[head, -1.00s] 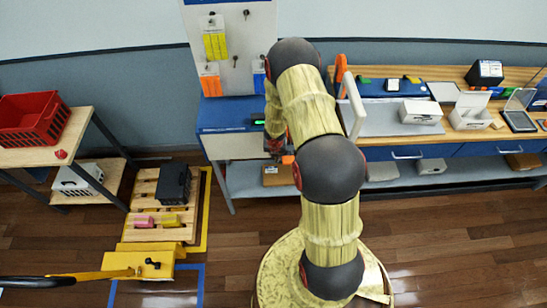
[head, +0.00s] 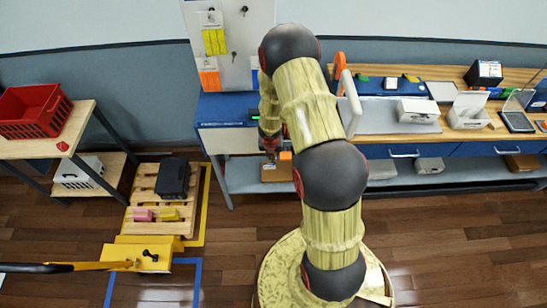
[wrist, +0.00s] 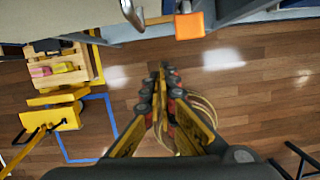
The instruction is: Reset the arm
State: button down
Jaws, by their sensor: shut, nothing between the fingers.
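My gripper (head: 270,154) hangs down in front of the blue bench, left of my arm's links, and is partly hidden in the head view. In the wrist view my gripper (wrist: 163,70) has its two fingers together at the tips, with nothing between them. It points over open wood floor. My arm is bent, with its top joint high before the wall and its middle joint closer to the base.
The blue bench (head: 222,112) stands behind my gripper, with a wooden workbench (head: 450,75) to the right. An orange block (wrist: 189,25) shows near the bench edge. A pallet (head: 148,190) with a dark case (head: 173,178) lies left. Floor between is clear.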

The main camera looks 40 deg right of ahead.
jog(key=p+v, duration=0.1)
jog(key=v, duration=0.4)
jog(key=shift+s+d+r, duration=0.15)
jog(key=shift+s+r, duration=0.05)
jog(key=shift+r, duration=0.05)
jog(key=shift+s, duration=0.1)
